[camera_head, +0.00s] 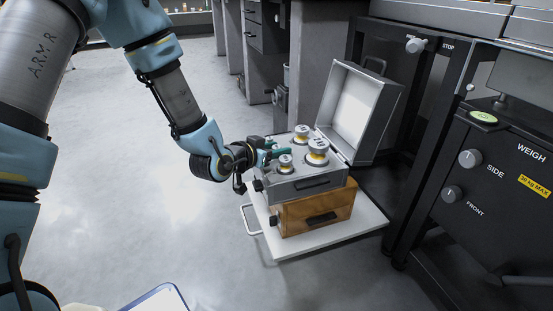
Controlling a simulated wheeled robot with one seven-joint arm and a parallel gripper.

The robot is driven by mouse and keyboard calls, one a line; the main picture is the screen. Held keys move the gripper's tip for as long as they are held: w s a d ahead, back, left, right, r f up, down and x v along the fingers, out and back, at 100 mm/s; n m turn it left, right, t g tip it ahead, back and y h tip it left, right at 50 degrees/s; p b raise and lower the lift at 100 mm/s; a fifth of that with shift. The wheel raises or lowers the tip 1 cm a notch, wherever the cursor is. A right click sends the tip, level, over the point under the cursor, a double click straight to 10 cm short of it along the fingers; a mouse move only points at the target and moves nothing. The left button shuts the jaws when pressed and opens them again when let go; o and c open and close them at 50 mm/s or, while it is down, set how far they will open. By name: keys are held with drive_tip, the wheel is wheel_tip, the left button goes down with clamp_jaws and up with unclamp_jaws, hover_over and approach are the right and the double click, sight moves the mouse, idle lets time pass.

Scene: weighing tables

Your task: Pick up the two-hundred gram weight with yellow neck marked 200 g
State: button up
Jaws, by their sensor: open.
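Several metal weights with yellow necks stand in an open grey case (300,187). I see a large weight (318,153) at the right, a smaller weight (302,133) at the back and a small weight (286,163) at the front left. Their markings are too small to read, so I cannot tell which is the 200 g one. My gripper (276,153) is open, with its green fingers over the left side of the case, close to the front left weight. I cannot tell whether it touches any weight.
The case's lid (355,112) stands open at the back right. The case sits on a wooden box (340,203) on a white platform (350,232). A black weighing cabinet (490,190) stands at the right. The grey floor (170,220) is clear at the left.

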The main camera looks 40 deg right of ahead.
clamp_jaws()
drive_tip(key=shift+r, duration=0.1)
idle(0.6)
